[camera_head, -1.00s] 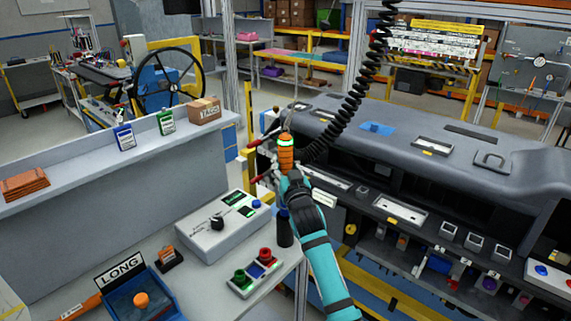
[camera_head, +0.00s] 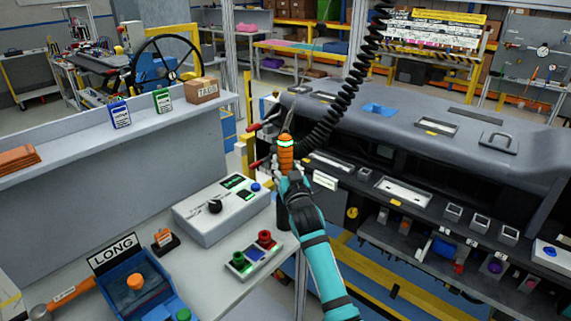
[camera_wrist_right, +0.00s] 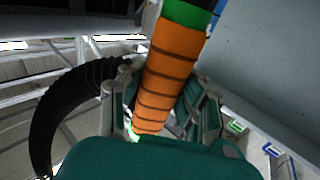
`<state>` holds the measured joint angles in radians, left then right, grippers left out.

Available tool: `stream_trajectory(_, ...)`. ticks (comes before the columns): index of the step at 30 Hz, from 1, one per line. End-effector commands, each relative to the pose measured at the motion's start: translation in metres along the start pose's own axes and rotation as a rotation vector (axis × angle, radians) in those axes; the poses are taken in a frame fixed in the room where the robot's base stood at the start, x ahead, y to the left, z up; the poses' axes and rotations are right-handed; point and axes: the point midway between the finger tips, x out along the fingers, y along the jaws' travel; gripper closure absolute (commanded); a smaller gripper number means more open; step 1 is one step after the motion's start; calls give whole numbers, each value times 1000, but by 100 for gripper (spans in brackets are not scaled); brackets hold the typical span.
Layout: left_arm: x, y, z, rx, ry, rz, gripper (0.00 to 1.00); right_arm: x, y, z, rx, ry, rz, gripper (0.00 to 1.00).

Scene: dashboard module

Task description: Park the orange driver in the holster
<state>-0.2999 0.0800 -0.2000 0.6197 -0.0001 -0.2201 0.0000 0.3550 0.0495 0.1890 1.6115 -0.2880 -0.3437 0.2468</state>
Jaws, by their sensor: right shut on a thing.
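The orange driver (camera_head: 286,152) has an orange grip with a green band and stands roughly upright, with a black coiled hose (camera_head: 335,122) beside it. My right gripper (camera_head: 284,173) is shut around the driver's grip, in the air at the bench's right end. In the right wrist view the ribbed orange grip (camera_wrist_right: 168,75) sits between the two fingers (camera_wrist_right: 160,108). A dark upright cylinder (camera_head: 283,212), possibly the holster, is partly hidden behind my right arm at the bench edge. My left gripper is not in view.
A grey control box (camera_head: 205,218) and a button box (camera_head: 252,256) stand on the bench. A blue bin (camera_head: 155,300) by the LONG sign (camera_head: 113,252) is at lower left. The large dashboard module (camera_head: 460,150) fills the right side, close to my arm.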

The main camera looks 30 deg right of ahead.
Motion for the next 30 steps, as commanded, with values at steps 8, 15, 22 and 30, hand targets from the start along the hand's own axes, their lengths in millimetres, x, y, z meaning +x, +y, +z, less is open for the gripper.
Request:
stream_trajectory(8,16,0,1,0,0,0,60,-2,0,22,-1,-1,-1,100)
stream_trajectory(15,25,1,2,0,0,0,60,-2,0,34,-1,-1,-1,100)
stream_trajectory(22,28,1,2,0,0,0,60,-3,0,40,-1,0,0,100)
stream_trajectory(30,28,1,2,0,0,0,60,-3,0,40,-1,0,0,100)
